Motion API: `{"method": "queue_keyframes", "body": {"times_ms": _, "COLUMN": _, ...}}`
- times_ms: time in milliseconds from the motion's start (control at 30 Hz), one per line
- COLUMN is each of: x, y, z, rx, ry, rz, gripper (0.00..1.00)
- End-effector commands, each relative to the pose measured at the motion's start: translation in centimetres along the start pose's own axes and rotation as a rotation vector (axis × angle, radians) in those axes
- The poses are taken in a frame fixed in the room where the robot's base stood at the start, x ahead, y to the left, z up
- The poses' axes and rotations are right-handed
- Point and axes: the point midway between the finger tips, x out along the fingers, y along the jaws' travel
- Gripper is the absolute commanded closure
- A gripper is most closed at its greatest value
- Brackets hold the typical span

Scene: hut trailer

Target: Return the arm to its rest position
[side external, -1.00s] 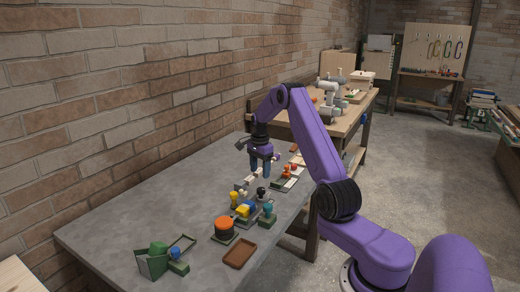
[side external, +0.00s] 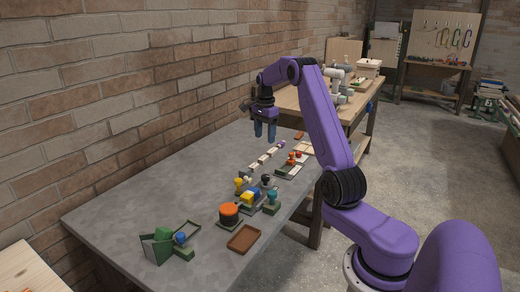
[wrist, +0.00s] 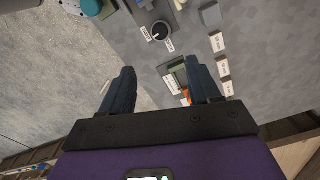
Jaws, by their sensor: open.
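My gripper (side external: 265,131) hangs from my purple arm above the far part of the grey table (side external: 130,190), pointing down. It is raised clear of the objects below it. In the wrist view my gripper (wrist: 160,88) shows two dark fingers spread apart with nothing held between them. Below and beyond the fingers lie a green tray with an orange piece (wrist: 186,96), a black knob (wrist: 160,31) and a row of small labelled blocks (wrist: 211,14).
On the near table are an orange-topped round piece (side external: 229,212), a brown tray (side external: 243,238), a green holder (side external: 157,246) and several small coloured pieces. A brick wall (side external: 130,80) runs along the left. A wooden bench (side external: 300,105) stands behind.

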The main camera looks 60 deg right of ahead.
Motion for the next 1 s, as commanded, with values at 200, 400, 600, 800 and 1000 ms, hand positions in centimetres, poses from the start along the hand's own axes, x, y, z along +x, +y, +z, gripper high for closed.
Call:
{"method": "queue_keyframes", "body": {"times_ms": 200, "x": -0.3, "y": -0.2, "z": 1.8, "rx": -0.061, "ry": 0.000, "rz": -0.001, "gripper": 0.38}}
{"method": "queue_keyframes", "body": {"times_ms": 400, "x": -1.8, "y": 0.1, "z": 9.3, "rx": -0.344, "ry": 0.001, "rz": -0.005, "gripper": 0.38}}
{"method": "queue_keyframes", "body": {"times_ms": 600, "x": -3.1, "y": 2.6, "z": 17.5, "rx": -0.690, "ry": 0.002, "rz": -0.008, "gripper": 0.38}}
{"method": "queue_keyframes", "body": {"times_ms": 800, "x": -4.0, "y": 7.1, "z": 24.5, "rx": -1.034, "ry": 0.002, "rz": -0.012, "gripper": 0.38}}
{"method": "queue_keyframes", "body": {"times_ms": 1000, "x": -4.7, "y": 13.1, "z": 29.7, "rx": -1.380, "ry": 0.002, "rz": -0.017, "gripper": 0.38}}
